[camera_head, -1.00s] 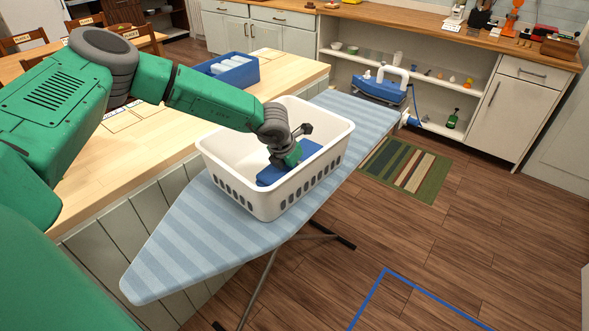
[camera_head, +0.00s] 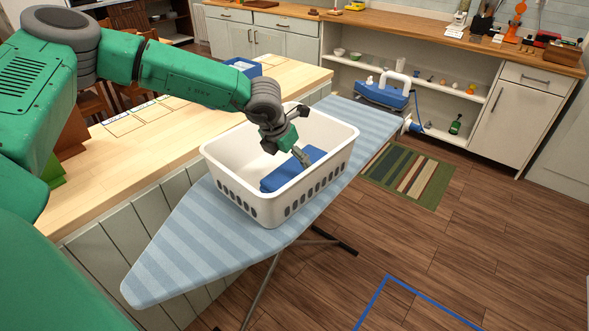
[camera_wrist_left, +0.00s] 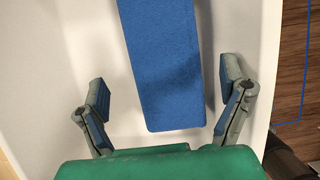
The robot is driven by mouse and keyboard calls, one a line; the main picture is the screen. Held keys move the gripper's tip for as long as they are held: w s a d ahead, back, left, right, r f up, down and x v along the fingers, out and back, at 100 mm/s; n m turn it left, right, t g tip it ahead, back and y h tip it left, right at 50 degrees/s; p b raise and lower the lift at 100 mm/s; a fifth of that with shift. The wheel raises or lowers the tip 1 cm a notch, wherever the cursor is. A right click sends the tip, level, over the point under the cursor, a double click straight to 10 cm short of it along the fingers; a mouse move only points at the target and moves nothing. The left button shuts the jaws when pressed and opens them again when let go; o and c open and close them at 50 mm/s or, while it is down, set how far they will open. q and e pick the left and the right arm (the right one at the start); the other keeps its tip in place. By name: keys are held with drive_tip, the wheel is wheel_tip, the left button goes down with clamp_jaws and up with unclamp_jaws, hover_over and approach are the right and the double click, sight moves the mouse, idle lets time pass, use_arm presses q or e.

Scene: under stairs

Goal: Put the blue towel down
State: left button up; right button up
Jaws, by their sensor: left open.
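The blue towel (camera_head: 289,172) lies folded on the floor of the white laundry basket (camera_head: 258,197). In the left wrist view the towel (camera_wrist_left: 165,75) is a long blue strip between my spread fingers, with a gap to each finger. My left gripper (camera_head: 288,152) is open and empty, above the towel inside the basket's rim. Its two fingers also show in the left wrist view (camera_wrist_left: 165,105). The basket stands on the striped ironing board (camera_head: 190,250). The gripper and arm hide a small part of the towel and basket. My right gripper is not in view.
A blue-and-white iron (camera_head: 383,92) rests at the board's far end. A wooden counter (camera_head: 105,165) runs along the left, with a blue bin (camera_head: 243,67) on it, partly behind my arm. The wood floor on the right is clear, with a striped rug (camera_head: 408,178).

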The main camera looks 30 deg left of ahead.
use_arm(q)
drive_tip(key=shift+v, duration=1.55)
